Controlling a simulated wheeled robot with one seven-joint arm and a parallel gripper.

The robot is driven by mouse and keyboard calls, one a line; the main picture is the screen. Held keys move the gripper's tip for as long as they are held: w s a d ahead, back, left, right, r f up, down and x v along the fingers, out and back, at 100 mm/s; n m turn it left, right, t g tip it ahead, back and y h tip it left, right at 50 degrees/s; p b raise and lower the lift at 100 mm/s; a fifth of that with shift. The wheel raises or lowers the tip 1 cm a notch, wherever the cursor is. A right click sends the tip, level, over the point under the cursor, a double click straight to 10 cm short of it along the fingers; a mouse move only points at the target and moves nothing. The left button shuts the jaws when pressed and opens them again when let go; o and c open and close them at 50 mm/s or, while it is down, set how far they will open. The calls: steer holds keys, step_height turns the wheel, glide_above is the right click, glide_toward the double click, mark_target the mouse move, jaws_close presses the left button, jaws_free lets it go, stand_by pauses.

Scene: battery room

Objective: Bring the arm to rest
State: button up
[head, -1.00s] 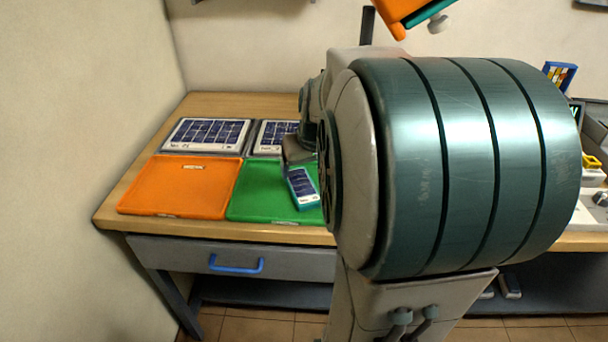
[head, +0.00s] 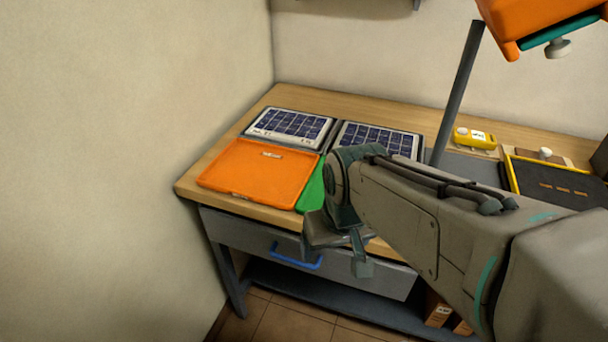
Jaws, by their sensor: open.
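My arm (head: 410,215) reaches in from the right across the middle of the head view. My gripper (head: 338,250) hangs at its far end, in front of the bench's front edge. It is open, its fingers are apart, and nothing shows between them. Behind it, most of the green tray (head: 312,190) is hidden by my arm, so I cannot see what lies on its covered part.
The wooden bench (head: 215,168) carries an orange tray (head: 255,172) and two solar panels (head: 290,126) (head: 378,139). A drawer with a blue handle (head: 297,258) is below. A yellow device (head: 475,138), a black yellow-edged tray (head: 560,182) and a dark post (head: 458,95) are at right.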

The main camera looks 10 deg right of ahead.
steer(key=p+v, duration=0.2)
steer(key=w+p+v, duration=0.1)
steer(key=p+v, duration=0.2)
steer(key=shift+d+r, duration=0.1)
steer(key=shift+r, duration=0.15)
stand_by(0.8)
